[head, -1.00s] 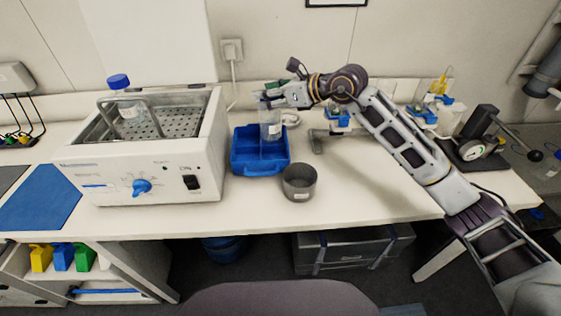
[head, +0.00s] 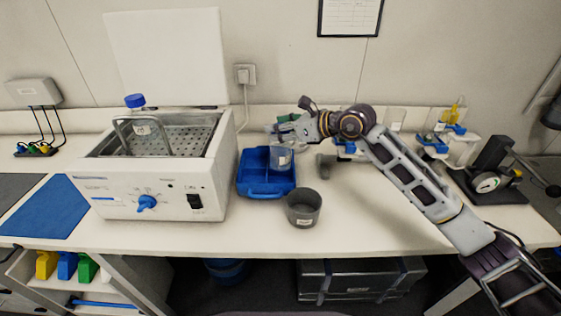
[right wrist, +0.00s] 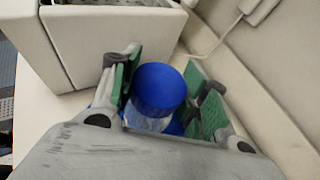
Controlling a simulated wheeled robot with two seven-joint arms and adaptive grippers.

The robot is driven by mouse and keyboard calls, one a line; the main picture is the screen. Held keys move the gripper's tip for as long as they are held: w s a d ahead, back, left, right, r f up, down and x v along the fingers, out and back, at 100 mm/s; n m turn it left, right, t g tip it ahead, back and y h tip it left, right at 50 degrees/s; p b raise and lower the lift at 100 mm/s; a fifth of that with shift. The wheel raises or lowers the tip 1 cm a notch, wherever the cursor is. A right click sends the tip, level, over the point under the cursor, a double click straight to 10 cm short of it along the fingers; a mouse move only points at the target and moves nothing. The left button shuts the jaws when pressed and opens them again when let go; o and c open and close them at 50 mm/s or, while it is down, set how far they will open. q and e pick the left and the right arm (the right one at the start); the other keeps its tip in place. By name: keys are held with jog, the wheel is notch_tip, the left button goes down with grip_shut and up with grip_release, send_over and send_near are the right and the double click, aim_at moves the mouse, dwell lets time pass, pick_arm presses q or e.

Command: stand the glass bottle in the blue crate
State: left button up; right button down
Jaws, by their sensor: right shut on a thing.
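The glass bottle (head: 281,158) is clear with a pale label and looks upright, its lower part within the back right of the blue crate (head: 265,189). I cannot tell whether its base touches the crate floor. My right gripper (head: 284,130) is shut on it near the top. In the right wrist view the bottle's blue cap (right wrist: 159,88) shows between the green-padded fingers of the right gripper (right wrist: 160,95). The fingers hide the cap in the head view. The crate has dividers, and its front compartments look empty. My left gripper is not in view.
A grey pot (head: 303,210) stands just in front right of the crate.

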aim_at(287, 142)
notch_tip(287, 142, down, 4)
jog(key=shift+f, duration=0.45)
notch_tip(287, 142, down, 2)
jog(key=shift+f, duration=0.2)
jog(key=shift+f+p, duration=0.3)
jog(key=shift+f, duration=0.3)
jog(key=c, duration=0.9)
grip_release()
jog(key=shift+o, duration=0.8)
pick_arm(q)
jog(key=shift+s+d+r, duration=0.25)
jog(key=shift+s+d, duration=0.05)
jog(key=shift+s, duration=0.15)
